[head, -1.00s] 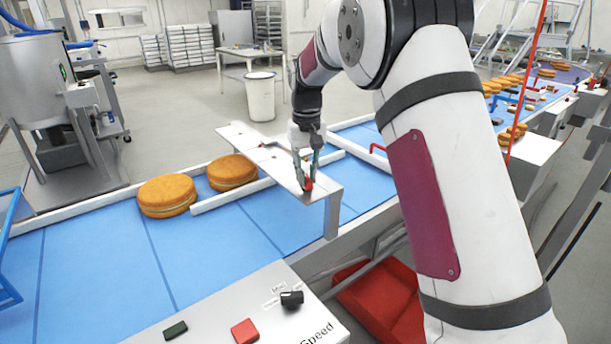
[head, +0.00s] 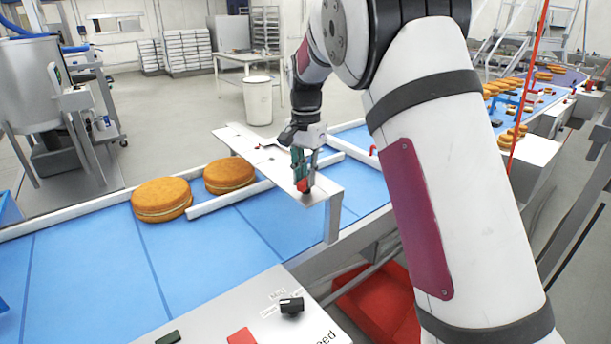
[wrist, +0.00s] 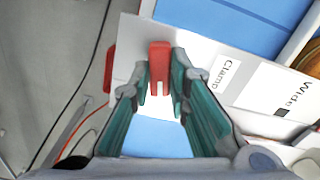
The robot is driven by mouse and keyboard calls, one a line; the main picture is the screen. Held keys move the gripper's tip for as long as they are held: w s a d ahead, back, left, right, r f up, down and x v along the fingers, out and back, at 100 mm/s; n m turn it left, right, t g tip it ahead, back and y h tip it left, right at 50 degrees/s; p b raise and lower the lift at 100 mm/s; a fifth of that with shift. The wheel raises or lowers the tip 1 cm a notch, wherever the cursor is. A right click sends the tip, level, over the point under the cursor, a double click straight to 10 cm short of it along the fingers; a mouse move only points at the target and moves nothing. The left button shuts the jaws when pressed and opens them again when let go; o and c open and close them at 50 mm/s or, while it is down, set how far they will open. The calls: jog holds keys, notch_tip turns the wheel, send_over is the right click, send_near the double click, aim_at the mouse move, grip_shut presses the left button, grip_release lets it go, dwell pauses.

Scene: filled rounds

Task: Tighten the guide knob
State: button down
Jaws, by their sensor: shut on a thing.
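The red guide knob (head: 302,185) stands on the near end of a grey metal bridge plate (head: 325,184) over the blue belt. My gripper (head: 303,178) points down at the knob and is shut on it. In the wrist view the red knob (wrist: 159,58) shows between the green-padded fingers of my gripper (wrist: 160,80). The plate (wrist: 205,65) carries labels reading "Clamp" and "Wide". The fingers partly hide the knob in the head view. A white guide rail (head: 240,198) runs along the belt under the plate.
Two filled rounds (head: 161,198) (head: 229,174) sit on the blue belt (head: 90,265) left of the plate, beside the rail. A control panel (head: 255,318) with a black dial (head: 291,304) is in front. A red bin (head: 375,300) is below the belt's near side.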

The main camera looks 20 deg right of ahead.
aim_at(306, 179)
jog(key=shift+m, duration=1.5)
jog(key=c, duration=1.5)
grip_release()
jog(key=shift+r, duration=0.1)
notch_tip(306, 179, up, 12)
jog(key=shift+f, duration=0.1)
